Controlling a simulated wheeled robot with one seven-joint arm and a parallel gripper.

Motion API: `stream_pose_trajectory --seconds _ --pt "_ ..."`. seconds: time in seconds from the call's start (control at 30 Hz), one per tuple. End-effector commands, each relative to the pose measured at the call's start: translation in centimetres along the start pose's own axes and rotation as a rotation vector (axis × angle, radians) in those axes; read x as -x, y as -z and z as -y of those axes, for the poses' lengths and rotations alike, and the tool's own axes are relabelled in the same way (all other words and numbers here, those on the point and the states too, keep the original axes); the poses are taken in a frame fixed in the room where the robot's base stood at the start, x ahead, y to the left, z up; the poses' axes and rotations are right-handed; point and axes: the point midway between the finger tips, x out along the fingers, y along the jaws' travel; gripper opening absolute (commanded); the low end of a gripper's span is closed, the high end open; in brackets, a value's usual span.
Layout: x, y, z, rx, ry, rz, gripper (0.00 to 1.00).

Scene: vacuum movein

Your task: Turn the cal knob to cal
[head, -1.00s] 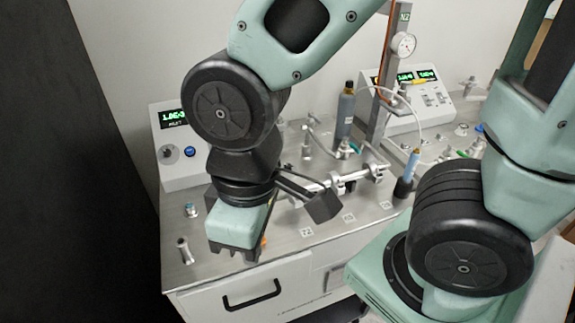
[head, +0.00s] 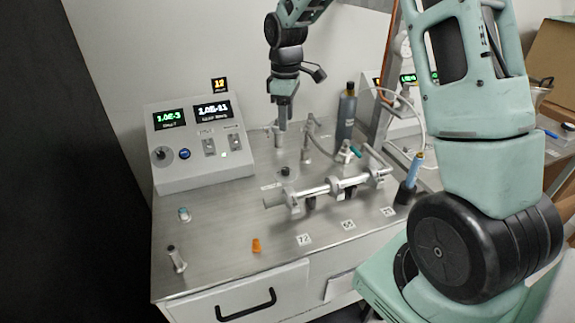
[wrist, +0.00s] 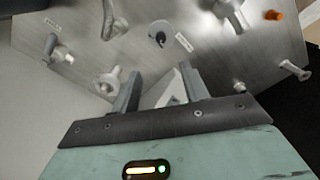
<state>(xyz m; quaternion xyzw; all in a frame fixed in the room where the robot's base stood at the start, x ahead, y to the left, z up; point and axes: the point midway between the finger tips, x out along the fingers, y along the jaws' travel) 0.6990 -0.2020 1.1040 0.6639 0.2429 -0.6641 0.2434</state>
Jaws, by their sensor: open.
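A white control box (head: 205,165) stands at the back left of the bench with two lit displays. A round grey-black knob (head: 161,155) is at the left of its sloping front, beside a blue button (head: 184,154). The lettering there is too small to read, so I cannot confirm which knob is cal or its setting. My gripper (head: 283,127) points down above the back of the bench, right of the box. In the wrist view my gripper (wrist: 158,72) has its fingers apart, with nothing seen held between them.
A black knob (head: 286,172) stands on the bench behind a metal pipe assembly (head: 335,186). A dark bottle (head: 346,115) stands at the back. An orange piece (head: 256,246) and a small metal fitting (head: 176,259) are near the front. The left bench surface is largely clear.

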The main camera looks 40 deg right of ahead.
Motion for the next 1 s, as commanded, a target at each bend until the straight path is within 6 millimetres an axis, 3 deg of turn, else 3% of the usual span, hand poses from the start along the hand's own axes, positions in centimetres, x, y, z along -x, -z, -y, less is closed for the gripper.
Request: stream_pose_trajectory --seconds 0.7,1.0 --pt "-13.8 0.0 0.3 0.001 0.003 0.003 0.45" --pt "-16.2 0.1 0.2 0.001 0.001 0.000 0.45"
